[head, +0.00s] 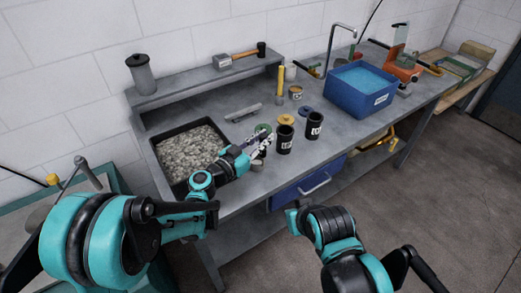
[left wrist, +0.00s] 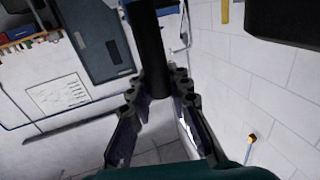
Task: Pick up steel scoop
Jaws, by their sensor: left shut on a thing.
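A long grey metal piece (head: 243,113), which looks like the steel scoop, lies on the bench behind my left gripper. My left gripper (head: 264,141) is over the front of the bench, beside a green disc (head: 262,129). In the left wrist view its fingers (left wrist: 158,100) are shut around the end of a dark cylindrical thing (left wrist: 149,45), which runs out of the top of the picture. I cannot tell for sure what this thing is. In the head view the fingers largely hide it. My right gripper is not in view.
A black tray of gravel (head: 157,154) stands at left. Two black canisters (head: 284,139) (head: 314,126) stand right of my left gripper, with orange (head: 286,119) and blue (head: 305,111) discs behind. A blue tub (head: 353,97) stands farther right. A hammer (head: 238,58) lies on the raised shelf (head: 190,85).

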